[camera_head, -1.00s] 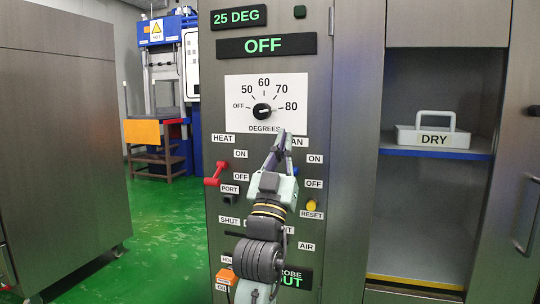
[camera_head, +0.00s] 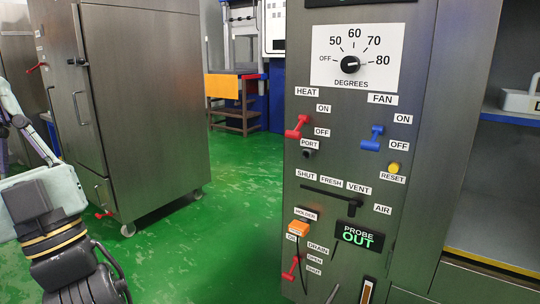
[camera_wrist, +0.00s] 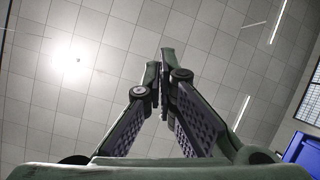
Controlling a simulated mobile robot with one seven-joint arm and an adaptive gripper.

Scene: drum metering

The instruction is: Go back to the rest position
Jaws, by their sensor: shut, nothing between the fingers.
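My gripper (camera_wrist: 163,60) is shut and empty in the wrist view, its fingertips together and pointing up at the ceiling. In the head view my arm stands at the lower left edge, off to the left of the control panel (camera_head: 345,270). Only part of the fingers shows there, and the tips are cut off by the picture edge. Nothing touches the gripper in either view. The panel's dial (camera_head: 350,64) has its mark turned toward 80.
The panel carries a red heat lever (camera_head: 297,127), a blue fan lever (camera_head: 373,138), a yellow reset button (camera_head: 393,168) and an orange holder piece (camera_head: 299,228). A steel cabinet (camera_head: 150,110) on wheels stands behind my arm. Green floor (camera_head: 240,190) is clear between cabinet and panel.

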